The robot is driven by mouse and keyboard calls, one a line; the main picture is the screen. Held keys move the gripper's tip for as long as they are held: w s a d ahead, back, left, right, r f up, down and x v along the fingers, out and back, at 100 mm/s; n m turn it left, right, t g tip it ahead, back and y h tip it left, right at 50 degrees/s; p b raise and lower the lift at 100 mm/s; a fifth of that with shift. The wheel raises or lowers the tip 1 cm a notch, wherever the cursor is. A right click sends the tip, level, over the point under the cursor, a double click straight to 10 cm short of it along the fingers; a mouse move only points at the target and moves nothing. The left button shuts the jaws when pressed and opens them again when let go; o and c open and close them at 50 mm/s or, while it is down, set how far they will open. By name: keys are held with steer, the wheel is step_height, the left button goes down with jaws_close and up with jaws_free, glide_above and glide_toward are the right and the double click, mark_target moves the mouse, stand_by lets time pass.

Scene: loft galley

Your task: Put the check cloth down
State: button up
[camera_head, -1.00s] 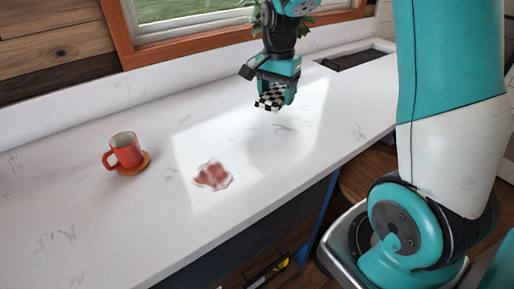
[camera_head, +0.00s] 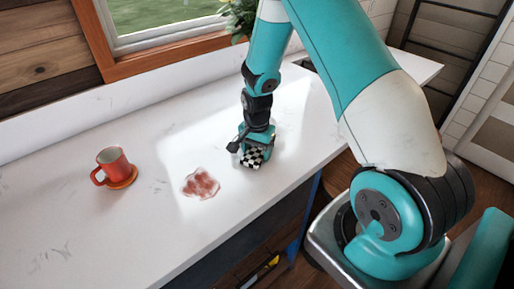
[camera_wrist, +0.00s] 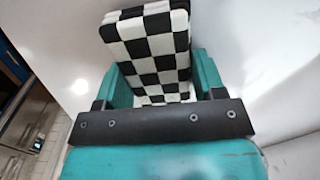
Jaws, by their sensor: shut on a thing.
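The check cloth (camera_head: 253,157) is a folded black-and-white checkered pad. My gripper (camera_head: 256,146) is shut on it, low over the white counter, to the right of a reddish-brown stain (camera_head: 200,184). I cannot tell whether the cloth touches the counter. In the wrist view the cloth (camera_wrist: 150,45) sits between the two teal fingers of my gripper (camera_wrist: 155,85), and its lower end is hidden behind the dark bar.
An orange-red mug (camera_head: 112,165) stands on an orange coaster (camera_head: 124,182) at the left of the white counter (camera_head: 120,225). The counter between mug and stain is clear. A window and a plant (camera_head: 240,18) are at the back.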

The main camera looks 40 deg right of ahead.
steer(key=shift+f, duration=0.15)
steer(key=o, duration=1)
